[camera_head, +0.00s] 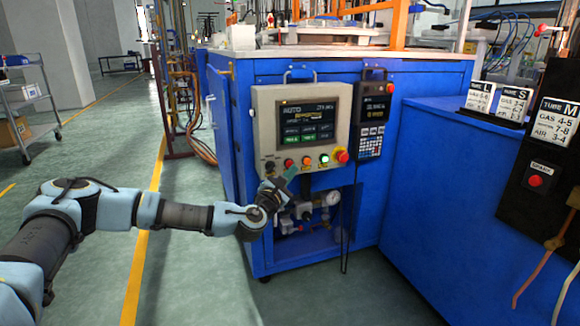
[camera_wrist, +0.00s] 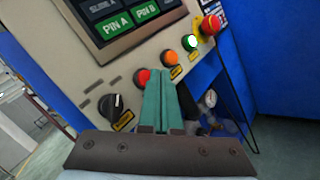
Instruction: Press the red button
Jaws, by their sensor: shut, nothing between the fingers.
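The red button (camera_head: 289,163) sits in the row below the screen on the grey control panel (camera_head: 263,110), between a black knob and an orange button. In the wrist view the red button (camera_wrist: 142,77) shows just left of my fingertips, which partly cover its right side. My gripper (camera_head: 291,172) is just below the red button in the head view. Its teal fingers are shut together with nothing held, and they show in the wrist view (camera_wrist: 161,73) pointing at the panel between the red and orange buttons. I cannot tell whether they touch the panel.
Right of the red button are an orange button (camera_wrist: 168,57), a lit green button (camera_wrist: 190,42) and a red emergency stop (camera_wrist: 210,25) on yellow. A black knob (camera_wrist: 111,106) is at left. Another red button (camera_head: 535,181) is on the black box at far right. A gauge (camera_head: 333,198) and fittings are below.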

